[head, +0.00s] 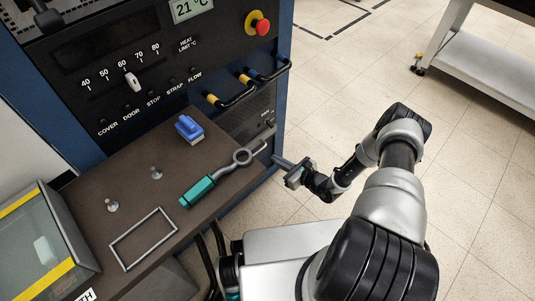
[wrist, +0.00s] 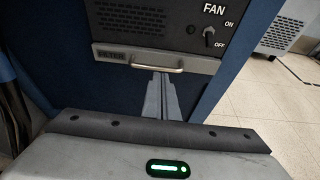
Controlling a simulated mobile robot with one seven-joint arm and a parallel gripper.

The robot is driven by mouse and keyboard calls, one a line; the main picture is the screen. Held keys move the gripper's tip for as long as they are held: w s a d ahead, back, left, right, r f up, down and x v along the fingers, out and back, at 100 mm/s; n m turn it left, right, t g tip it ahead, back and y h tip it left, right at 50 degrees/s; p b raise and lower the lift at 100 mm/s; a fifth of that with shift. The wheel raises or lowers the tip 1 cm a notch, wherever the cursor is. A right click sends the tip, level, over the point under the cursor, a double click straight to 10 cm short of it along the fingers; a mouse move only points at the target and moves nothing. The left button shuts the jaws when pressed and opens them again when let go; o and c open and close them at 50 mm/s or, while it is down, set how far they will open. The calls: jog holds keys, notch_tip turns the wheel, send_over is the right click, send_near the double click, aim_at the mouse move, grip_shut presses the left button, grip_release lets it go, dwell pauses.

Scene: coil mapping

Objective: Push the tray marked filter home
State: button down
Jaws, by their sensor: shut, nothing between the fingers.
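The tray marked FILTER (wrist: 112,56) shows in the wrist view as a narrow grey front low in the cabinet, with a pale bar handle (wrist: 157,69). How far its front stands out from the cabinet is hard to tell. My gripper (wrist: 161,76) is shut and empty, its fingertips pointing at the tray front just under the handle. Whether they touch is not clear. In the head view my gripper (head: 276,160) is low at the right end of the brown shelf, beside the cabinet's corner. The tray front is mostly hidden there.
The brown shelf (head: 85,185) holds a teal-handled tool (head: 198,191), a blue block (head: 189,128) and a metal frame. A FAN switch (wrist: 209,37) sits above the tray.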

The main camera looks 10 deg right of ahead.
aim_at(257, 140)
jog(key=w+a+b, duration=0.1)
jog(key=w, duration=0.2)
jog(key=w+a+f+b, duration=0.1)
jog(key=w, duration=0.3)
jog(key=w+a+f+b, duration=0.1)
jog(key=w+a+b, duration=0.1)
jog(key=w, duration=0.1)
jog(key=shift+w, duration=0.15)
jog(key=shift+a+r, duration=0.1)
